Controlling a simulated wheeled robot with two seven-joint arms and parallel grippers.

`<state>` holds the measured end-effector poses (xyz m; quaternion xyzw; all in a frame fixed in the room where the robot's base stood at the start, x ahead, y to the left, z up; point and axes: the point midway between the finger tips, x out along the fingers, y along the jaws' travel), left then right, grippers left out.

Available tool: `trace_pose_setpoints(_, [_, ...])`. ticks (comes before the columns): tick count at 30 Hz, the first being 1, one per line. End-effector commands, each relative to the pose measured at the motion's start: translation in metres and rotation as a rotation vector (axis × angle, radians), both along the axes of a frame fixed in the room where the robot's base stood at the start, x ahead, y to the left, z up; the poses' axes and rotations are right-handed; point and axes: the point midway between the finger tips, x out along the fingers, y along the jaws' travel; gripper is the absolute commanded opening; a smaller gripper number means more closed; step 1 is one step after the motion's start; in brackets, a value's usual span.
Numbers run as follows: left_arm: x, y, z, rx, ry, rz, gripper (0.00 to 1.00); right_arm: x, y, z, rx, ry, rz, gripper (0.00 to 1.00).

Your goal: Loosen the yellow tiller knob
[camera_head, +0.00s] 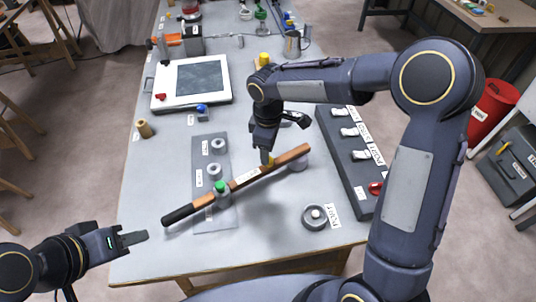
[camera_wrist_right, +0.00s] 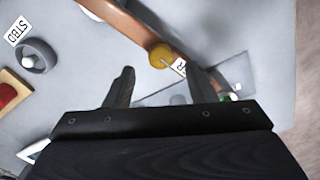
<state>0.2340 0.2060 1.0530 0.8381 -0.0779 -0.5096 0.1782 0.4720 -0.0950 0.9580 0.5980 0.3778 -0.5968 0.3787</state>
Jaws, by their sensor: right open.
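The yellow tiller knob (camera_head: 267,160) sits on the wooden tiller (camera_head: 285,155), which lies slanted across the table with a black grip at its near left end. In the right wrist view the yellow knob (camera_wrist_right: 160,55) shows ahead of and between my spread fingers, apart from both. My right gripper (camera_head: 266,152) is open, pointing down just above the knob and partly hiding it. It shows empty in the wrist view (camera_wrist_right: 162,85). My left gripper (camera_head: 130,238) is beyond the table's left edge, away from the tiller; its finger gap is not clear.
A dark panel with switches (camera_head: 340,140) lies to the right. A round grey part (camera_head: 315,217) sits near the front. A white-framed screen (camera_head: 190,97) lies behind.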

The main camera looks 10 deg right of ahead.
Motion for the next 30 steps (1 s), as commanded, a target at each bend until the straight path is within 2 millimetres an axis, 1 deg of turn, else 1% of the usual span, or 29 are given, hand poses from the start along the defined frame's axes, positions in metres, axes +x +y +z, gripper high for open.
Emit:
trace_pose_setpoints(1, [0.0, 0.0, -0.001, 0.0, 0.0, 0.0, 0.36, 0.001, 0.001, 0.01, 0.002, -0.004, 0.0, 0.5])
trace_pose_setpoints(3, [0.0, 0.0, -0.002, 0.0, 0.0, 0.0, 0.36, 0.0, 0.001, 0.02, 0.002, -0.003, 0.001, 0.5])
trace_pose_setpoints(7, [0.0, 0.0, -0.003, 0.0, 0.0, 0.0, 0.36, 0.0, 0.0, 0.033, 0.001, -0.003, 0.001, 0.5])
trace_pose_setpoints(12, [0.0, 0.0, -0.003, 0.0, 0.0, 0.0, 0.36, 0.0, 0.0, 0.038, 0.001, 0.0, 0.001, 0.5])
trace_pose_setpoints(25, [0.0, 0.0, -0.003, 0.0, 0.0, 0.0, 0.36, -0.001, 0.0, 0.038, 0.002, -0.001, -0.002, 0.5])
trace_pose_setpoints(28, [0.0, 0.0, -0.003, 0.0, 0.0, 0.0, 0.36, -0.006, -0.008, 0.046, 0.011, -0.011, -0.034, 0.5])
trace_pose_setpoints(30, [0.0, 0.0, -0.003, 0.0, 0.0, 0.0, 0.36, -0.014, -0.02, 0.056, 0.024, -0.026, -0.086, 0.5])
